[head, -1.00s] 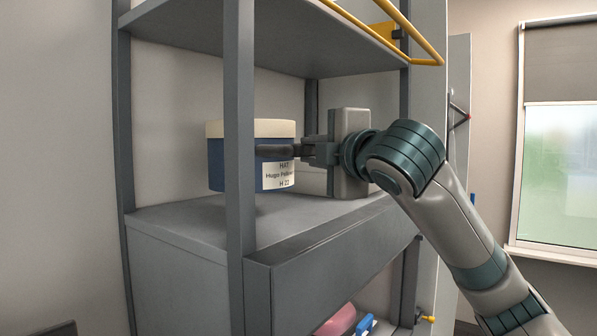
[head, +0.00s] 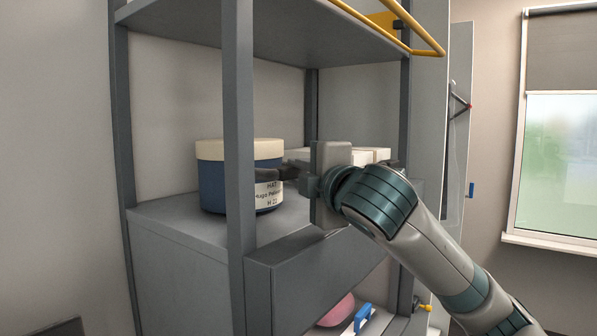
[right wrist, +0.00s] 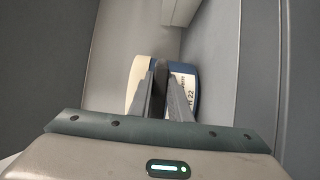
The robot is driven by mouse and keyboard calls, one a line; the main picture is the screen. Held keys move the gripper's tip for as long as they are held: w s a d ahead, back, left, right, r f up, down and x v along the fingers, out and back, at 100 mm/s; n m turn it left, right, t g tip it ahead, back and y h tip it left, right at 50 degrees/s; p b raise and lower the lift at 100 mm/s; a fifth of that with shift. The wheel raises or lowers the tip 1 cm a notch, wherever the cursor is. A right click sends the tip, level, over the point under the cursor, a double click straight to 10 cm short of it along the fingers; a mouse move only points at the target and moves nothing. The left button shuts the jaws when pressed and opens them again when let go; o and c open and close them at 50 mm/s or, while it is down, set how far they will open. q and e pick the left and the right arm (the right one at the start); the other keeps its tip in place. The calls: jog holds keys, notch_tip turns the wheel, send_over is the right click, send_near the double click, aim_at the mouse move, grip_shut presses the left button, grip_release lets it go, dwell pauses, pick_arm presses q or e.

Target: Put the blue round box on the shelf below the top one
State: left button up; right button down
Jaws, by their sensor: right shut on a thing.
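The blue round box (head: 225,182) with a cream lid and a white label reading "HAT" is upright in the left part of the shelf bay, partly behind the grey front post. Its base is at or just above the grey shelf (head: 183,220); I cannot tell whether it touches. A higher shelf (head: 270,35) is above it. My right gripper (head: 287,171) reaches in from the right and is shut on the box at its side. The right wrist view shows the fingers (right wrist: 160,85) against the box (right wrist: 190,95). My left gripper is not in view.
White boxes (head: 370,155) stand behind my right gripper. A pink thing (head: 337,312) and a blue-and-white thing (head: 362,318) lie on a lower level. The grey post (head: 239,130) stands before the box.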

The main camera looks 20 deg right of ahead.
jog(key=shift+f, duration=0.45)
jog(key=c, duration=1.6)
grip_release()
jog(key=shift+c, duration=0.2)
jog(key=shift+s, duration=0.1)
